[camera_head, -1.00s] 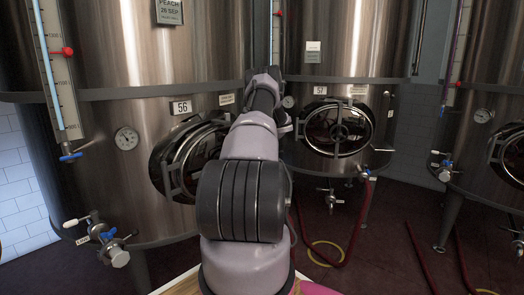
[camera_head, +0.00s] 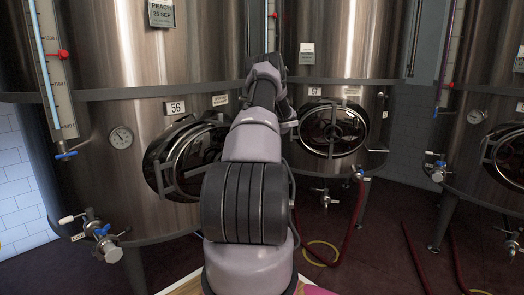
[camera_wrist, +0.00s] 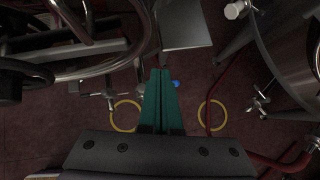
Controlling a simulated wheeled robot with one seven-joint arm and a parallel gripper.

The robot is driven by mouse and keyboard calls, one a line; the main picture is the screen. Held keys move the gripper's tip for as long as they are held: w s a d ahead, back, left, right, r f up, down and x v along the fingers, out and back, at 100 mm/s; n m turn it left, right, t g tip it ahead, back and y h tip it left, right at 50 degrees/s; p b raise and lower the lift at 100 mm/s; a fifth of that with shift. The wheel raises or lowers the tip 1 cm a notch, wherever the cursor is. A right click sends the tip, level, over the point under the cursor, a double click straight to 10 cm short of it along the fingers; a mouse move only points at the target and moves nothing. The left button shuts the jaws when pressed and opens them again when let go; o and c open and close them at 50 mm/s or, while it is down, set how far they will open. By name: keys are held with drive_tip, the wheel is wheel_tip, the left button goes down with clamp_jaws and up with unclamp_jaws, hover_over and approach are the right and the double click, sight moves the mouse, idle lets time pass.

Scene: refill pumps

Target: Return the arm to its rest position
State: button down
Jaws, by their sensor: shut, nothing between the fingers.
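My gripper (camera_wrist: 161,85) shows in the wrist view with its two green fingers side by side, closed together and empty. Below it in the wrist view is the dark red floor. In the head view my arm reaches forward and up between tank 56 (camera_head: 130,75) and tank 57 (camera_head: 345,75). The fingers cannot be made out in the head view.
Tank 56's round hatch (camera_head: 185,160) is close left of my arm, and tank 57's hatch (camera_head: 333,130) is to its right. Metal hatch parts (camera_wrist: 85,45) crowd the wrist view's upper left. Red hoses (camera_head: 350,225) and a yellow ring (camera_head: 322,253) lie on the floor.

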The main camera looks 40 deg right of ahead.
drive_tip(key=shift+d+v, duration=0.15)
drive_tip(key=shift+v, duration=0.7)
drive_tip(key=shift+d+v, duration=0.15)
drive_tip(key=shift+v, duration=0.65)
drive_tip(key=shift+d+v, duration=0.2)
drive_tip(key=shift+v, duration=0.65)
drive_tip(key=shift+s, duration=0.1)
